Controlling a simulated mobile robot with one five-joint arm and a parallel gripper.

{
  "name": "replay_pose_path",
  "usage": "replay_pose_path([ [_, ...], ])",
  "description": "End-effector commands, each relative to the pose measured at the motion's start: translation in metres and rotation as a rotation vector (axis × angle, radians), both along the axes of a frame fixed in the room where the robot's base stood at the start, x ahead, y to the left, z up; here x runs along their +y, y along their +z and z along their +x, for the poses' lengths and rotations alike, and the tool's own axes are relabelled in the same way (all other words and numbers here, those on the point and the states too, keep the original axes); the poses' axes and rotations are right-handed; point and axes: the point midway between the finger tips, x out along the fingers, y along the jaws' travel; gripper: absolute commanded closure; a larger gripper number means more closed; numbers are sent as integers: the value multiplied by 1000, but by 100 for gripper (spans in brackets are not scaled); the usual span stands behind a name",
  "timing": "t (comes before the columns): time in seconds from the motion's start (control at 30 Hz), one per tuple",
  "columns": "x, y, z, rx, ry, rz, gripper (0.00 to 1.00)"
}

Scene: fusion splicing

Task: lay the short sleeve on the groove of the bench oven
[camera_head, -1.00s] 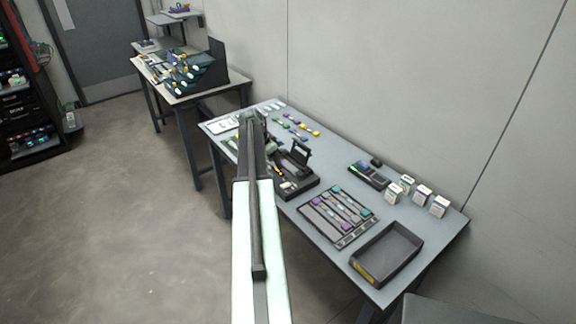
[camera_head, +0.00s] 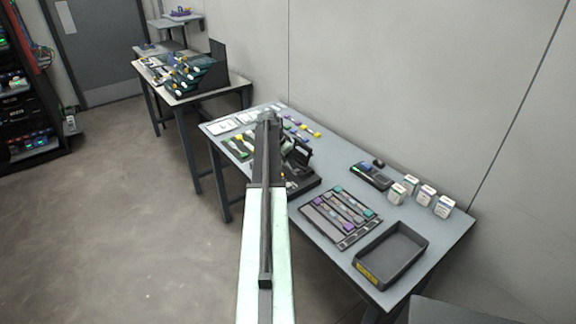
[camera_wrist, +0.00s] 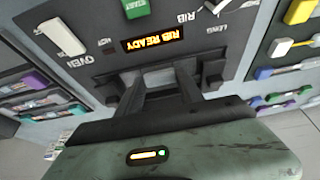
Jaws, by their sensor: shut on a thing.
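The bench oven fills much of the wrist view as a dark grey panel (camera_wrist: 100,62). It has a lit orange display reading "RIB READY", a white key (camera_wrist: 62,37) by the word OVEN and a green key (camera_wrist: 136,8). In the head view it is the black device (camera_head: 303,182) on the bench, partly behind my arm. My gripper (camera_wrist: 162,82) is close over the panel, below the display, at a pale recessed area between dark blocks. It is shut on the short sleeve, which is small and mostly hidden by the fingers. I cannot tell whether the sleeve touches the groove.
A sorting tray (camera_head: 315,222) with coloured pieces and an empty dark bin (camera_head: 362,268) are at the near right of the bench. A handheld device (camera_head: 370,176) and several small white boxes (camera_head: 426,194) stand behind them. Coloured holders lie left and beyond the oven.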

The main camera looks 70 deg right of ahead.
Motion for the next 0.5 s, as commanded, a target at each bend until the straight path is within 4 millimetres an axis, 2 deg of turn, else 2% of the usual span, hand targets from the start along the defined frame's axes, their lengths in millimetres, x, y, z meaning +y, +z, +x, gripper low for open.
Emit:
replay_pose_path([
  [0.13, 0, -5, 0, 0, 0, 0, 93],
  [0.17, 0, -3, 0, 0, 0, 0, 48],
  [0.2, 0, -3, 0, 0, 0, 0, 37],
  [0.23, 0, -3, 0, 0, -1, 0, 34],
  [0.5, 0, -2, -1, 0, -1, 0, 34],
])
